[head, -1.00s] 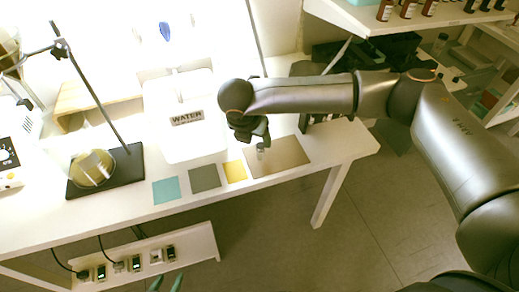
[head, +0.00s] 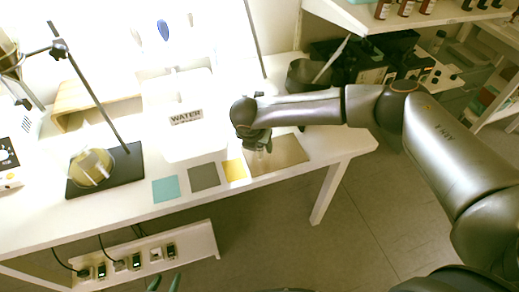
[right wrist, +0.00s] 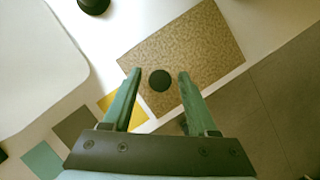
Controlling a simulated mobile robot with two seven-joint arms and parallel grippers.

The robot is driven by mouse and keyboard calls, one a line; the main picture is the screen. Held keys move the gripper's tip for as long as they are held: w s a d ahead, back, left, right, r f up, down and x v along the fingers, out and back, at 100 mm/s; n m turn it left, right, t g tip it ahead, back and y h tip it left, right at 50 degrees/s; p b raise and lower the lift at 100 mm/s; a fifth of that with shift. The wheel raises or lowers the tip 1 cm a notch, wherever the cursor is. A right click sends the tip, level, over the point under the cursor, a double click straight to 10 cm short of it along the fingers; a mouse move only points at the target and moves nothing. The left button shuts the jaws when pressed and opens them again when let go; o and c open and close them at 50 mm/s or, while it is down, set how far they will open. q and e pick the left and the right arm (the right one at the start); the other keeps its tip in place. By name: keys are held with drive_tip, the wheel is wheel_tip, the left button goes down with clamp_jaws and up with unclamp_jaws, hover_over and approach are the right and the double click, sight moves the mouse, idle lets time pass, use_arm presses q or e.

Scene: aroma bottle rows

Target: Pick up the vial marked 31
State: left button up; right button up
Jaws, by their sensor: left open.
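A small vial with a round black cap (right wrist: 160,80) stands on the brown mat (right wrist: 205,42), seen from above in the right wrist view. Its marking cannot be read. My right gripper (right wrist: 160,72) is open, with one green finger on each side of the cap and a visible gap on both sides. In the head view the right gripper (head: 262,150) points down over the left part of the mat (head: 288,153), and the vial is mostly hidden by it. My left gripper (head: 165,283) is open, its fingertips just showing at the bottom edge, below the table.
A white container labelled WATER (head: 188,145) stands left of the right gripper. Teal (head: 165,189), grey (head: 204,177) and yellow (head: 234,170) squares lie along the front. A stand with a black base (head: 112,172) is at left. A shelf (head: 350,18) with brown bottles overhangs at back right.

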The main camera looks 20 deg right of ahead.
clamp_jaws()
drive_tip(key=shift+r, duration=0.15)
idle(0.4)
